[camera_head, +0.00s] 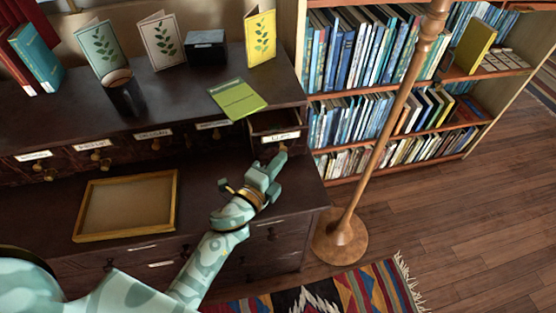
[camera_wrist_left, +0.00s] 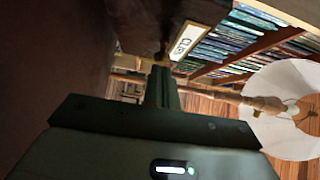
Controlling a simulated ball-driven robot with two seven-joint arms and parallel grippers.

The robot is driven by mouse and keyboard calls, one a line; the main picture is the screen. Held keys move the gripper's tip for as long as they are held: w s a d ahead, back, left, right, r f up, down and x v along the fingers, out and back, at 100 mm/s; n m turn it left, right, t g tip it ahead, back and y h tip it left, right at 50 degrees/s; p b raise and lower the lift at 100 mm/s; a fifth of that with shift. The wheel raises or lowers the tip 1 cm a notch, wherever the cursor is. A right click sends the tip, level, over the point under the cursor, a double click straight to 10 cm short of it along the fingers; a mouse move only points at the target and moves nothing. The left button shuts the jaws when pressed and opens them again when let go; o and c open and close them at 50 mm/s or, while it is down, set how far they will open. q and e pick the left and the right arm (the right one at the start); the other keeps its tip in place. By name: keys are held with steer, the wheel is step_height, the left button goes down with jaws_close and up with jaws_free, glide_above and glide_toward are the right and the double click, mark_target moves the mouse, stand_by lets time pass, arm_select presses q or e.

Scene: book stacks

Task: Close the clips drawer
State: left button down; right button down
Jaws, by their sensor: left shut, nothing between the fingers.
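The clips drawer (camera_head: 281,138) is the small dark drawer at the right end of the row under the desk's upper shelf. It is pulled out, and part of its inside shows above its labelled front. Its white label (camera_wrist_left: 184,42) also shows in the wrist view. My left gripper (camera_head: 277,160) is shut and empty, just in front of and below the drawer front, near its knob. Its closed fingers (camera_wrist_left: 160,86) point toward the drawer front in the wrist view. I cannot tell whether they touch it. My right gripper is in neither view.
Other labelled drawers (camera_head: 154,134) in the row look shut. A green booklet (camera_head: 237,99) lies on the shelf, close to the open drawer. A wooden frame tray (camera_head: 126,205) lies on the desktop. A wooden lamp pole (camera_head: 386,128) stands right of the desk, before a bookcase (camera_head: 475,75).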

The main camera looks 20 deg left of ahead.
mark_target(270, 134)
arm_select(q)
steer(key=w+a, duration=0.1)
steer(key=w, duration=0.1)
steer(key=w+a, duration=0.2)
steer(key=w, duration=0.1)
steer(key=w+a, duration=0.1)
steer(key=w, duration=0.1)
steer(key=shift+w+a+f, duration=0.1)
steer(key=shift+w+a, duration=0.05)
steer(key=shift+a, duration=0.25)
steer(key=shift+w+a+r, duration=0.1)
steer(key=shift+a+r, duration=0.1)
steer(key=shift+r, duration=0.05)
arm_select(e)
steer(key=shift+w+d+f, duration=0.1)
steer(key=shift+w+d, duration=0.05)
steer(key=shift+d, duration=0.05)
arm_select(q)
steer(key=shift+r, duration=0.1)
